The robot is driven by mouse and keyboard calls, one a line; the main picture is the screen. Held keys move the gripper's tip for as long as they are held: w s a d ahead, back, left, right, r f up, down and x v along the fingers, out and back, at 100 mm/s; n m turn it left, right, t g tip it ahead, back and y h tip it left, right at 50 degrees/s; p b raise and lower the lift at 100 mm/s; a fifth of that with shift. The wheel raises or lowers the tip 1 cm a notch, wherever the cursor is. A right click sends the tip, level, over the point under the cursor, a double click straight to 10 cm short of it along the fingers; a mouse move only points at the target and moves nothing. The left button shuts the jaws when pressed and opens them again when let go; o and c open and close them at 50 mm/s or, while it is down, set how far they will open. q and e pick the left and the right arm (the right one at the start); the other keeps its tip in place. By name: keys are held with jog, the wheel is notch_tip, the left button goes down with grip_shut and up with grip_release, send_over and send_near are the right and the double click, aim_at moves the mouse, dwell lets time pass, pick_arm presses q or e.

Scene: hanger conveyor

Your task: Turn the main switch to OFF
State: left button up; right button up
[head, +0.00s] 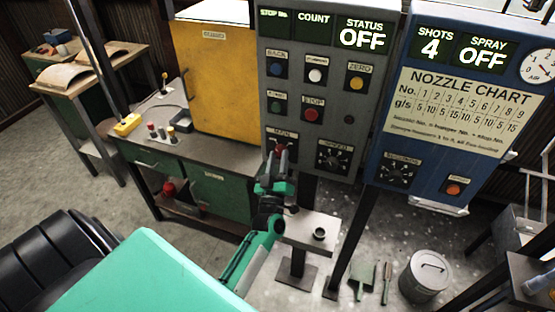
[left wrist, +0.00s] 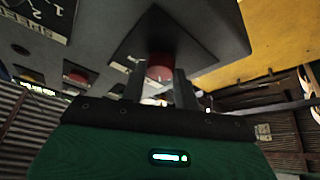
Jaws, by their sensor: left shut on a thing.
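The main switch is a red knob on a dark plate at the lower left of the grey control panel (head: 348,108). In the head view its knob (head: 279,149) shows just above my left gripper (head: 280,158). In the left wrist view the red knob (left wrist: 160,68) sits between the two fingers of my left gripper (left wrist: 160,82), which is shut on it. The knob's pointing direction is hidden by the fingers. The STATUS display (head: 362,35) on the panel reads OFF. My right gripper is not in view.
Above the switch are blue, white, yellow, green and red STOP (head: 311,115) buttons. The speed dial (head: 333,158) is just right of it. A blue panel (head: 400,120) stands further right and a yellow cabinet (head: 215,85) left. A small stand (head: 311,231) with a dark cup is below.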

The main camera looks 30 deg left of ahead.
pick_arm(q)
jog(key=shift+n+y, duration=0.3)
jog(key=shift+n, duration=0.5)
jog(key=shift+g, duration=0.3)
jog(key=o, duration=1)
jog(key=b+v, duration=0.4)
jog(key=v, duration=0.9)
jog(key=shift+s+d+f+b, duration=0.2)
jog(key=shift+s+b, duration=0.1)
jog(key=shift+b, duration=0.1)
